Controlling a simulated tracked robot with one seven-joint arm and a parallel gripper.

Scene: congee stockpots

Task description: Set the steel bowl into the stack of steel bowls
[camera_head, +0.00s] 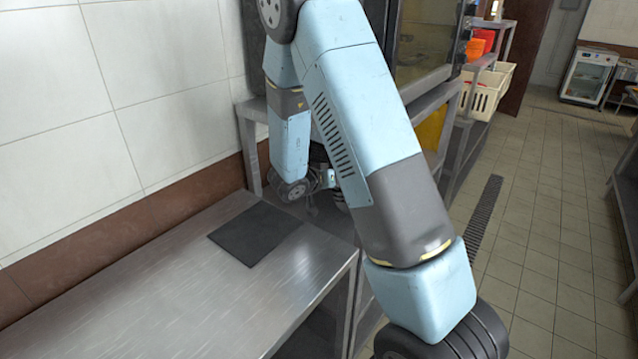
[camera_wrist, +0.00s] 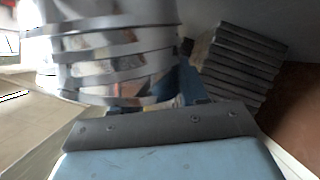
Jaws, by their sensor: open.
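A stack of steel bowls (camera_wrist: 115,52), with several shiny nested rims, fills the upper left of the wrist view. I cannot tell a separate single steel bowl apart from it. My gripper (camera_wrist: 183,88) is open; its grey and blue body fills the bottom of the wrist view. Its blue finger parts lie just behind or beside the lower right of the stack, partly hidden by it. I cannot tell whether they touch a bowl. In the head view my arm reaches down behind the steel table's far end, and no bowls can be made out there.
A steel table (camera_head: 190,290) with a dark mat (camera_head: 255,234) stands in front and is otherwise bare. A stack of dark, flat-edged pieces (camera_wrist: 242,62) is right of the bowls. A shelf with a cream crate (camera_head: 484,95) stands beyond, beside an open tiled floor (camera_head: 545,215).

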